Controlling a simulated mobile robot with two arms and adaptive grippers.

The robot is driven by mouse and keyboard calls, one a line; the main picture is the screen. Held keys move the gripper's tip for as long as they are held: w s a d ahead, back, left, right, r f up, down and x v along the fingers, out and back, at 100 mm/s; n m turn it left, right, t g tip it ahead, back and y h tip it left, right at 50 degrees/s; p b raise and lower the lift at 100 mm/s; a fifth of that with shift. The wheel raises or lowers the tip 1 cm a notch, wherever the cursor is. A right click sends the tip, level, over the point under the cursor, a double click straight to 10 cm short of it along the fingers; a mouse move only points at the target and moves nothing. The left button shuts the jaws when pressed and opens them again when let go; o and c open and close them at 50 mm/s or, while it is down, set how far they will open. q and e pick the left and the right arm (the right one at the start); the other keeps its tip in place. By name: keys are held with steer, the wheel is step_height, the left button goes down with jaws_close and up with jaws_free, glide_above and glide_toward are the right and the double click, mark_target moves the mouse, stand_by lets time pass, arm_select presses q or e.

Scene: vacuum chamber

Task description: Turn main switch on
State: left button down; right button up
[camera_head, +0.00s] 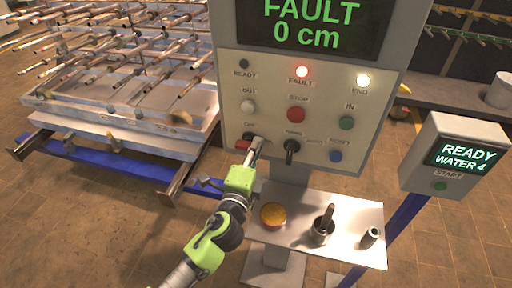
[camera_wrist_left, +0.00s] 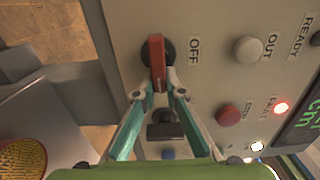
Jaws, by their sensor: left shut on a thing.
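The main switch is a red handle (camera_head: 242,144) on a dark round base, at the lower left of the grey control panel (camera_head: 325,135). In the left wrist view the red handle (camera_wrist_left: 156,60) stands beside the printed word OFF. My left gripper (camera_head: 254,148) is at the switch. In the left wrist view its two fingertips (camera_wrist_left: 160,82) close on the near end of the handle. The fingers partly hide the switch in the head view. My right gripper is in neither view.
A black selector knob (camera_head: 291,147) is just right of the switch. The display (camera_head: 312,24) reads FAULT 0 cm, with the red FAULT lamp (camera_head: 302,71) lit. A READY box (camera_head: 455,155) stands right.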

arm_select(q)
steer(key=shift+f, duration=0.1)
steer(key=c, duration=2.1)
jaws_free()
steer(key=v, duration=1.2)
